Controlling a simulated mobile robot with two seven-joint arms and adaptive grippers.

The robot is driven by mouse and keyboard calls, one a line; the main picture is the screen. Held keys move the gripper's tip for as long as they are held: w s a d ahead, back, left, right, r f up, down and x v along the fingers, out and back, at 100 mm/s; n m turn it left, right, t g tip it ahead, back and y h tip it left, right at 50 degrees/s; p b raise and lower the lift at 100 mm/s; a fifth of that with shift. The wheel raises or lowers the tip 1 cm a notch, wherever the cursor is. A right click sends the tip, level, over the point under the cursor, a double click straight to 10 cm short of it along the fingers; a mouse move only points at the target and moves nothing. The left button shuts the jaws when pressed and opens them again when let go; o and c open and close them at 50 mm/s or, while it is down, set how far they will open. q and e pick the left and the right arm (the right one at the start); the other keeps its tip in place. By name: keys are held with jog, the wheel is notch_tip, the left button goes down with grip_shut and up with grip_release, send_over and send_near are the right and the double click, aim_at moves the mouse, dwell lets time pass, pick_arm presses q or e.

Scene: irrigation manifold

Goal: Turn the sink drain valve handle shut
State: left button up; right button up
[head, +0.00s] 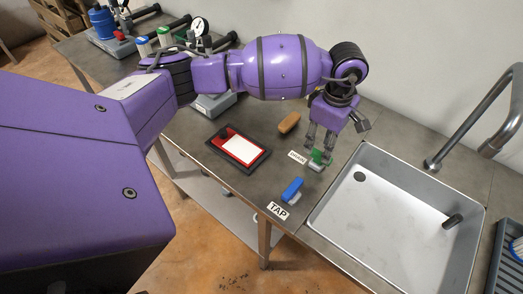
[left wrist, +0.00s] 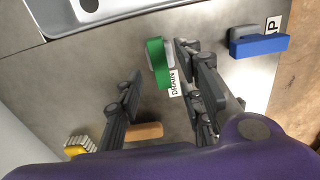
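The green drain valve handle (head: 317,157) sits on a pale base on the counter, beside a "DRAIN" label (head: 297,157) and close to the sink. In the left wrist view the green handle (left wrist: 157,62) lies between my two fingers, nearer the right-hand one. My left gripper (head: 318,149) points down over the handle with its fingers apart; in the left wrist view the gripper (left wrist: 158,60) is open. I cannot tell whether a finger touches the handle. The fingers hide part of it in the head view. My right gripper is not in view.
A red-and-black tray (head: 215,140) lies left. Gauges and fittings stand at the back left.

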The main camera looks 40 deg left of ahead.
aim_at(321, 154)
pick_arm(q)
jog(key=shift+f, duration=1.55)
jog(key=shift+c, duration=0.5)
grip_shut()
